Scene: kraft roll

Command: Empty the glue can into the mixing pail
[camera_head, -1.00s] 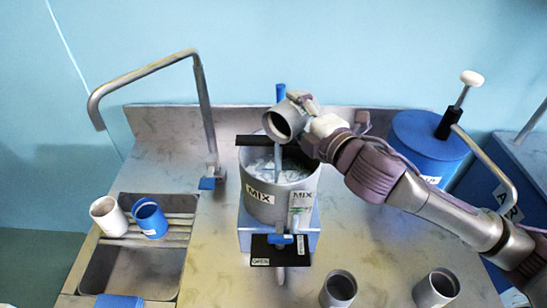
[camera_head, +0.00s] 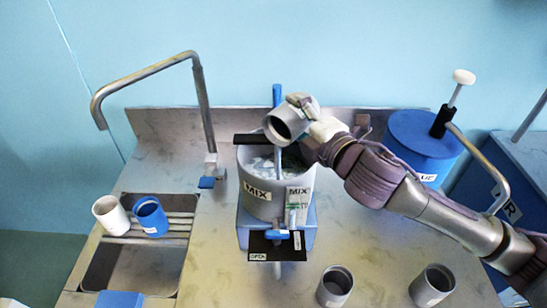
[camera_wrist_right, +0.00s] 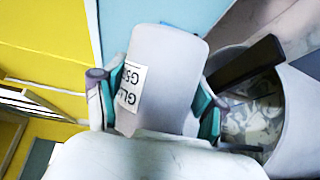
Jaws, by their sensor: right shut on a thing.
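The grey glue can (camera_head: 300,113) is held tilted over the mixing pail, its dark open mouth facing down and to the left. In the right wrist view the glue can (camera_wrist_right: 168,75) shows a partly hidden label. My right gripper (camera_head: 308,122) is shut on the can; its fingers clasp both sides in the wrist view (camera_wrist_right: 155,95). The mixing pail (camera_head: 262,197), marked MIX, stands on a blue base and holds pale, mottled contents with a blue-topped rod standing in it. No stream from the can is visible. My left gripper is not in view.
Two grey cans (camera_head: 335,286) (camera_head: 433,284) stand at the front right. A white cup (camera_head: 110,215) and a blue cup (camera_head: 151,217) stand on the sink rack at left. A blue drum (camera_head: 418,150) with a pump is behind my right arm. A tap (camera_head: 205,110) arches over the sink.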

